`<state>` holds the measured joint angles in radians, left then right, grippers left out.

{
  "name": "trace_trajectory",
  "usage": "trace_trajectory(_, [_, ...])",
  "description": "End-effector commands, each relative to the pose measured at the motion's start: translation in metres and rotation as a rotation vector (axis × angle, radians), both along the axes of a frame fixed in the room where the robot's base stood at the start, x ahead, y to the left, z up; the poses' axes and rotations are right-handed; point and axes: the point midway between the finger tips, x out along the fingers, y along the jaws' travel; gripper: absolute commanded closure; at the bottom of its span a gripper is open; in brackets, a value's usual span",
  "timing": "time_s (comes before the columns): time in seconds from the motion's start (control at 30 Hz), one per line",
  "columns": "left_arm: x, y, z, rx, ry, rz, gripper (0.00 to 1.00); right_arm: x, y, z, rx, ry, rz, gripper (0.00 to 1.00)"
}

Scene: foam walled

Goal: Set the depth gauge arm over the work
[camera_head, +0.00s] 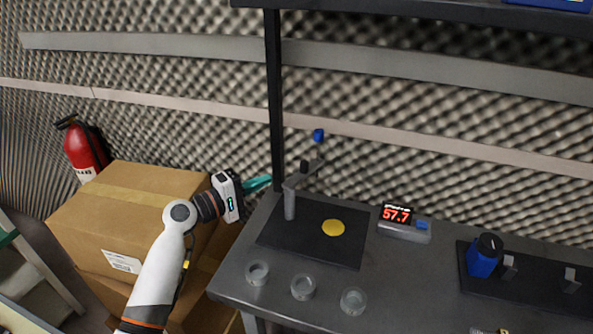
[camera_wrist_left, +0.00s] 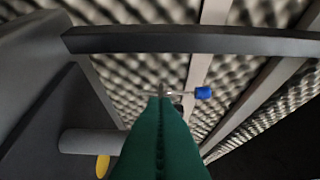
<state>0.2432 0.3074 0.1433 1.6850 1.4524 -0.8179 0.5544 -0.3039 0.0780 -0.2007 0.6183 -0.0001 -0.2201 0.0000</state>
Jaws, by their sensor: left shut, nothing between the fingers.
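The depth gauge has a grey post (camera_head: 290,205) on a black base plate (camera_head: 308,255). Its grey gauge arm (camera_head: 308,173) runs from the post top toward the back right, with a blue knob (camera_head: 318,135) at its far end. The work, a yellow disc (camera_head: 333,228), lies on the plate, in front of the arm and not under it. My left gripper (camera_head: 270,179) has teal fingers, shut and empty, just left of the post and apart from it. In the left wrist view, the shut fingers (camera_wrist_left: 160,98) hide part of the gauge; the blue knob (camera_wrist_left: 203,93) and disc (camera_wrist_left: 102,166) show.
A red display (camera_head: 404,226) reads 57.7 right of the plate. Several clear cups (camera_head: 302,287) stand along the table's front. A blue container (camera_head: 483,257) is at the right. A dark upright (camera_head: 274,110) rises behind the post. Cardboard boxes (camera_head: 130,215) stand left.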

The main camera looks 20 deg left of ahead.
Motion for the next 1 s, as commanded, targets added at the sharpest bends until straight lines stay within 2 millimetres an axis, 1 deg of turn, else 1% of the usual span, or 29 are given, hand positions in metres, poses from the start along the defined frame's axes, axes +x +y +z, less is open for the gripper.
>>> trace_trajectory(0.27, [0.000,0.000,0.001,0.000,0.000,0.000,1.00,0.002,0.000,0.001,-0.001,-0.002,0.000,0.64])
trace_trajectory(0.37, [0.005,-0.003,0.002,-0.001,0.000,0.000,1.00,0.002,-0.001,0.003,0.000,-0.003,0.000,0.64])
trace_trajectory(0.47, [0.015,-0.010,0.003,-0.003,0.000,0.000,1.00,0.002,-0.001,0.006,-0.001,-0.003,0.000,0.64])
trace_trajectory(0.8, [0.063,-0.046,0.003,-0.002,-0.001,-0.001,1.00,0.003,-0.002,0.016,-0.003,-0.004,0.000,0.64])
trace_trajectory(0.9, [0.073,-0.053,0.002,-0.001,0.001,-0.001,1.00,0.003,-0.003,0.017,-0.003,-0.005,0.000,0.64])
trace_trajectory(1.0, [0.079,-0.057,0.001,0.000,0.000,0.000,1.00,0.003,-0.003,0.017,-0.003,-0.005,0.000,0.64])
